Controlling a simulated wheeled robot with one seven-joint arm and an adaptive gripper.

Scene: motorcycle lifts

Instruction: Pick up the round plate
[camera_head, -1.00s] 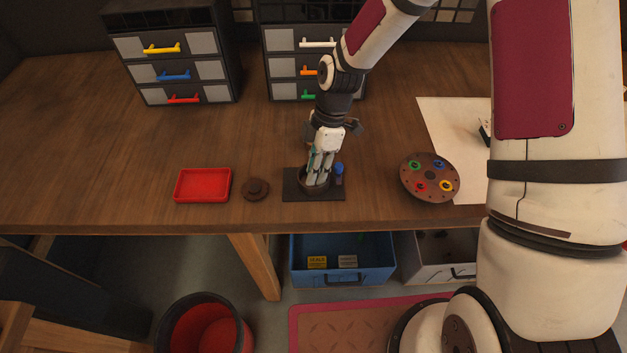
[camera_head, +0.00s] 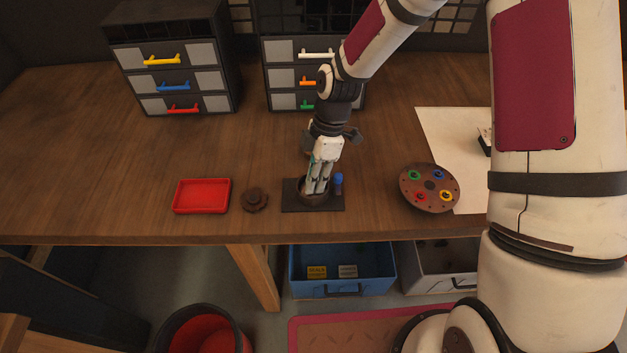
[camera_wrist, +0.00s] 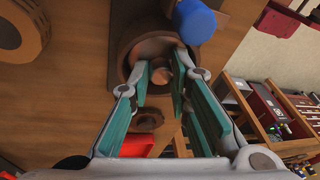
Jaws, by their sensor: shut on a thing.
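My gripper (camera_head: 317,190) points down into a dark round cup on a black square base (camera_head: 330,207). In the wrist view my gripper (camera_wrist: 168,85) has its fingertips on either side of a copper-brown knob (camera_wrist: 160,73) in the middle of the cup, and is shut on it. The fingers hide part of the cup's inside. I cannot tell whether the knob belongs to a round plate. A separate round brown plate (camera_head: 431,187) with coloured rings lies to the right. A smaller round brown piece (camera_head: 254,199) with a raised centre lies to the left.
A blue knob-like part (camera_head: 338,184) stands right beside the cup. A red tray (camera_head: 202,196) lies further left. Drawer cabinets (camera_head: 172,70) stand at the back. A blue bin (camera_head: 342,271) sits below the table edge. The wood between the cup and the ringed plate is clear.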

